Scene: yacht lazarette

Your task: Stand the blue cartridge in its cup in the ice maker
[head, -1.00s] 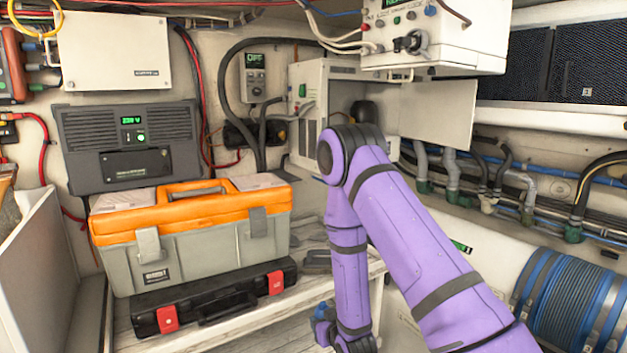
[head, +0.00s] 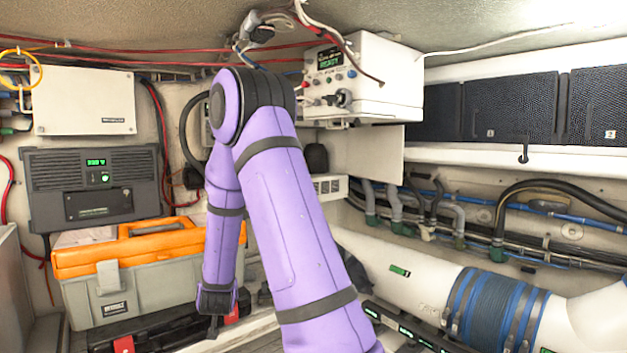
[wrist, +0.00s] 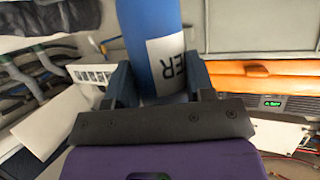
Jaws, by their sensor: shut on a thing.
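The blue cartridge (wrist: 153,30) has a white label with dark letters. In the wrist view my gripper (wrist: 160,82) is shut on it, one finger on each side, and its upper end runs out of the picture. In the head view my arm hides the cartridge and the fingers. A white vented housing, which looks like the ice maker (head: 330,187), shows only in part behind my arm. A white panel (head: 370,155) stands out beside it; I cannot tell for sure that it is its door. The cup is not visible.
An orange-lidded toolbox (head: 90,258) stands at the left below a grey power unit (head: 95,185). A white control box (head: 365,80) hangs at the upper middle. Pipes and hoses (head: 400,215) run along the right wall above a large white duct (head: 390,262).

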